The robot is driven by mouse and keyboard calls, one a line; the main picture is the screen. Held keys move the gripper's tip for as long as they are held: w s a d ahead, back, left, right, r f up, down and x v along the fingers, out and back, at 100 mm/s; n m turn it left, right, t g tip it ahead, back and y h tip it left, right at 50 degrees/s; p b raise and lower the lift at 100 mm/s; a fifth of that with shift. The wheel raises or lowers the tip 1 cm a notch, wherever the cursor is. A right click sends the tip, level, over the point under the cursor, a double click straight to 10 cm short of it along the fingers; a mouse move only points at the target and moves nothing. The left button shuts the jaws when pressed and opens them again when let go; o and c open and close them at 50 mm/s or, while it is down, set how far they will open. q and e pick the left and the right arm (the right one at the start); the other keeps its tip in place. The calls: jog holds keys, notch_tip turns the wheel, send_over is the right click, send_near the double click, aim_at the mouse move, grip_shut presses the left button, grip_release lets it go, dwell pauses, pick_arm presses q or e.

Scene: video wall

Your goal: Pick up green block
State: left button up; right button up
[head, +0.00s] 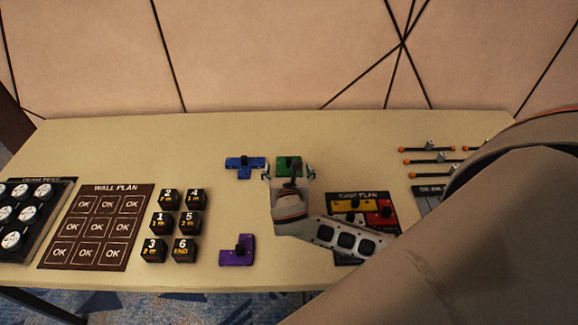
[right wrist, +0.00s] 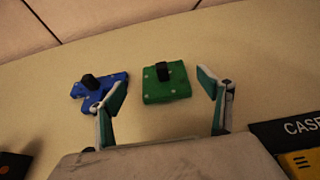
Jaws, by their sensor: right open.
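The green block (head: 287,161) is a flat square with a black knob on top, on the table toward the back. My right gripper (head: 288,173) is over its near side and covers part of it in the head view. In the right wrist view the green block (right wrist: 167,84) lies beyond and between the two spread fingers (right wrist: 166,97), apart from both. The gripper is open and empty. My left gripper is not in view.
A blue block (right wrist: 98,92) lies just left of the green one, close to the left finger. A purple block (head: 237,252), black numbered cubes (head: 184,250), the wall plan board (head: 95,227) and the case plan board (head: 345,255) lie nearer. Orange-tipped rods (head: 430,150) lie at right.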

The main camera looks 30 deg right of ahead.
aim_at(289, 164)
jog(key=x, duration=0.4)
jog(key=shift+w+d+f, duration=0.1)
jog(key=shift+d+f, duration=0.1)
jog(key=shift+d, duration=0.15)
jog(key=shift+w+d+f, duration=0.1)
jog(key=shift+w, duration=0.1)
jog(key=shift+c, duration=0.7)
jog(key=c, duration=1.3)
jog(key=shift+o, duration=0.2)
